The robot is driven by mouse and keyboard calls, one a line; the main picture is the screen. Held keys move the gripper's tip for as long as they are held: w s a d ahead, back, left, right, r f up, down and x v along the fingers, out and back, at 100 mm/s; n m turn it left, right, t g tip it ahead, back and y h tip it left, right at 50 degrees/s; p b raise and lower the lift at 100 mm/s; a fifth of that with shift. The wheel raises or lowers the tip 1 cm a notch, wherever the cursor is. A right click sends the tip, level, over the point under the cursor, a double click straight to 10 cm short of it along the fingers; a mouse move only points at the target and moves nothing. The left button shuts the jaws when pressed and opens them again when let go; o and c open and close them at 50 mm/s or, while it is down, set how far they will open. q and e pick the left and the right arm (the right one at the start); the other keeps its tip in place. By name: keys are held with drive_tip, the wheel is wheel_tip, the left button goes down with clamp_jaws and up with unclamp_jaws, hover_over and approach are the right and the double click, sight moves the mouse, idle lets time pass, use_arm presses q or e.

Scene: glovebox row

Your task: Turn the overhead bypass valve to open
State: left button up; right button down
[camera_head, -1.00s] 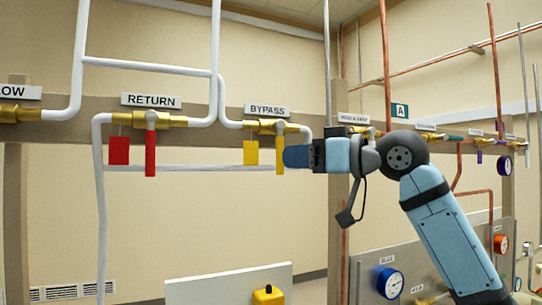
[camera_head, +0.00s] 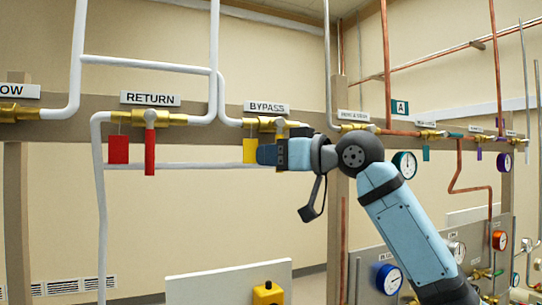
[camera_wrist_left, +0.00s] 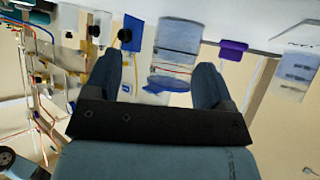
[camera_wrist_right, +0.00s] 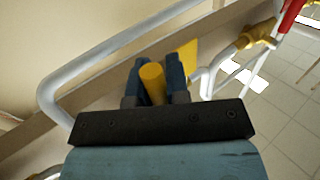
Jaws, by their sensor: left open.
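The bypass valve (camera_head: 265,124) is a brass body on white pipe under the BYPASS label (camera_head: 267,108). A flat yellow tag (camera_head: 249,150) hangs at its left. My right gripper (camera_head: 262,153) is just below the valve and hides its yellow handle in the head view. In the right wrist view the yellow handle (camera_wrist_right: 152,84) lies between the two close fingers of my right gripper (camera_wrist_right: 153,88), which appear shut on it. The yellow tag (camera_wrist_right: 188,56) is beyond the fingers. My left gripper (camera_wrist_left: 160,80) is open and empty; it is outside the head view.
The RETURN valve's red handle (camera_head: 150,152) and red tag (camera_head: 118,149) hang left of the bypass. White pipes run around the valves. A yellow box with a black button (camera_head: 268,293) is on a white panel below. Gauges and copper pipes are at right.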

drive_tip(key=shift+d, duration=0.15)
use_arm(q)
drive_tip(key=shift+f, duration=0.1)
use_arm(e)
drive_tip(key=shift+w+d+r+n+g+h, duration=0.1)
drive_tip(key=shift+w+d+n+g+h, duration=0.1)
drive_tip(key=shift+d+n+h, duration=0.55)
drive_tip(key=shift+w+d+r+n+g+h, duration=0.15)
drive_tip(key=shift+w+d+n+h, duration=0.1)
drive_tip(key=shift+n+h, duration=0.5)
drive_tip(key=shift+w+d+n+g+h, duration=0.2)
drive_tip(key=shift+d+n+h, duration=0.3)
drive_tip(key=shift+n, duration=0.5)
drive_tip(key=c, duration=1.1)
unclamp_jaws()
drive_tip(key=shift+d, duration=0.15)
